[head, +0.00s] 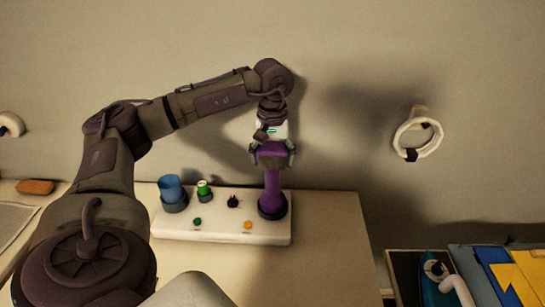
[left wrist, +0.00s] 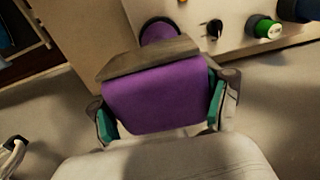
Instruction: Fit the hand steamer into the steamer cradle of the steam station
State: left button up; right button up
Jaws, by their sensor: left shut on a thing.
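The purple hand steamer (head: 272,184) stands about upright at the right end of the white steam station (head: 222,237). Its lower end appears to be within the dark round steamer cradle (head: 273,212); how deep it sits I cannot tell. My left gripper (head: 271,155) is shut on the steamer's upper part from above. In the left wrist view, the green-padded fingers of the left gripper (left wrist: 160,105) press both sides of the purple steamer head (left wrist: 150,97). The dark cradle ring (left wrist: 143,27) shows just beyond it, around a purple round part. My right gripper is not in view.
A white ring (head: 401,134) hangs on the wall. A bin with an iron (head: 434,290) and folded cloths (head: 520,275) lie at right.

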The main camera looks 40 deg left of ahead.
pick_arm(q)
jog(key=shift+f+b, duration=0.55)
jog(key=shift+f, duration=0.2)
jog(key=o, duration=1.8)
jog(key=shift+c, duration=0.2)
notch_tip(320, 180, up, 12)
jog(key=shift+r, duration=0.1)
jog(key=shift+d, duration=0.1)
